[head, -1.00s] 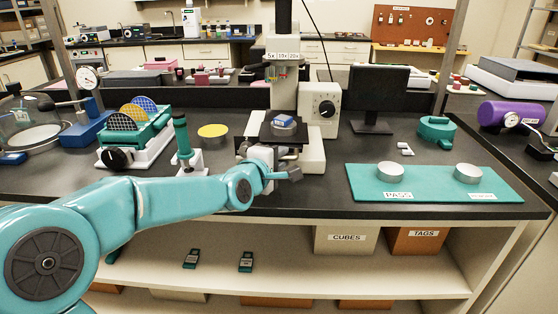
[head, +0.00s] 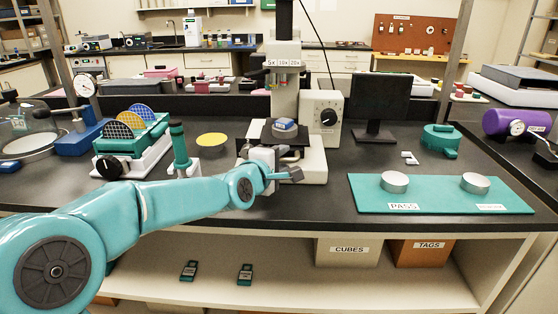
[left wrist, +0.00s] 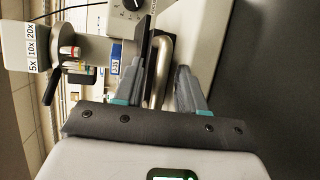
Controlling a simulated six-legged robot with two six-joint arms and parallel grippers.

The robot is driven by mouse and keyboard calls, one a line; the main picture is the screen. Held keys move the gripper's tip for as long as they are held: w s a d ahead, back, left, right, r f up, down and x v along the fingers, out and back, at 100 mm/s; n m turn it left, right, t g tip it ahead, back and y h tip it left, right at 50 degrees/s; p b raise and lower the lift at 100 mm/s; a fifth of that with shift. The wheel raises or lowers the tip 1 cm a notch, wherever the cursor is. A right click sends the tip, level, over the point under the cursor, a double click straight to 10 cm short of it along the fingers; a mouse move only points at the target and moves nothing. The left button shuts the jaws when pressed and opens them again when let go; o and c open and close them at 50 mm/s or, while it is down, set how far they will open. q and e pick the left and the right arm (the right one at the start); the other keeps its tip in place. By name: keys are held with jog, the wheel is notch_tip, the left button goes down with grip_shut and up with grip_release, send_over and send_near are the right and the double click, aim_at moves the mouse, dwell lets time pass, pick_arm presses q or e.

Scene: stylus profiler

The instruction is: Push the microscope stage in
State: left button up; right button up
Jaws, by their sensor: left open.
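The white microscope (head: 313,165) stands on the black bench. Its dark stage (head: 285,136) carries a silver disc with a blue labelled block (head: 284,125). The block also shows in the left wrist view (left wrist: 115,60). My left gripper (head: 262,152) is at the front left of the stage, with the arm reaching in from the left. In the left wrist view its fingers (left wrist: 164,62) are apart, and a bent silver handle (left wrist: 161,68) lies between them. I cannot tell whether either finger touches the handle. My right gripper is not in view.
A teal mat (head: 440,200) with two silver discs lies to the right. A monitor (head: 377,103) stands behind it.

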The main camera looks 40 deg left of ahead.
pick_arm(q)
jog(key=v, duration=1.6)
jog(key=shift+s, duration=0.2)
